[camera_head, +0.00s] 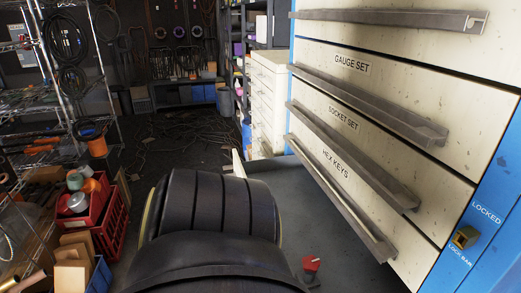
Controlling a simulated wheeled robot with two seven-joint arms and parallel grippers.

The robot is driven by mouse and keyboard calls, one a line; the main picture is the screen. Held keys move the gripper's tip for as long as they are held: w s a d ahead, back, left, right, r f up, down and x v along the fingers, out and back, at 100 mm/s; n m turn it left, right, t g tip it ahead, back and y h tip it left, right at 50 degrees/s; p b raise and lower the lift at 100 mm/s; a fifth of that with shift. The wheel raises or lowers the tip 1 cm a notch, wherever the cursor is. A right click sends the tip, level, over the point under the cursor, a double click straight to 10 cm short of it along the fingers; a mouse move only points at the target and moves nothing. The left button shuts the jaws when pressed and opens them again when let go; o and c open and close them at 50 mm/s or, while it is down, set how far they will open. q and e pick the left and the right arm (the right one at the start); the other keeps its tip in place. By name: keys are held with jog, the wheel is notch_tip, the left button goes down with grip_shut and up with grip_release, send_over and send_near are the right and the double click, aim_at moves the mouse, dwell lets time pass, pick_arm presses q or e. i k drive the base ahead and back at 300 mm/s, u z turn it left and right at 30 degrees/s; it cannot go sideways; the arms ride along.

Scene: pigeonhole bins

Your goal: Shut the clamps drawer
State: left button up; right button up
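No drawer label reading clamps shows in the head view. A large cabinet with cream drawer fronts and a blue frame (490,215) fills the right side. Its readable labels are a gauge set drawer (420,85), a socket set drawer (343,118) and a hex keys drawer (335,163). These fronts look flush with each other. Another front above them has a long grey handle (390,17), its label out of view. Neither of my grippers can be made out. A dark ribbed part, probably mine, covers the lower middle.
A blue frame plate reads "LOCKED" and "LOCK BAR" beside a brass-coloured latch (465,238). A smaller cream drawer unit (268,100) stands behind. Wire shelving (50,90) and a red crate (112,225) are at left. A small red object (311,263) is low in front. Cables lie on the floor.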

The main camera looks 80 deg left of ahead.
aim_at(312, 224)
jog(key=u, duration=3.5)
jog(key=i, duration=0.15)
jog(key=z, duration=0.8)
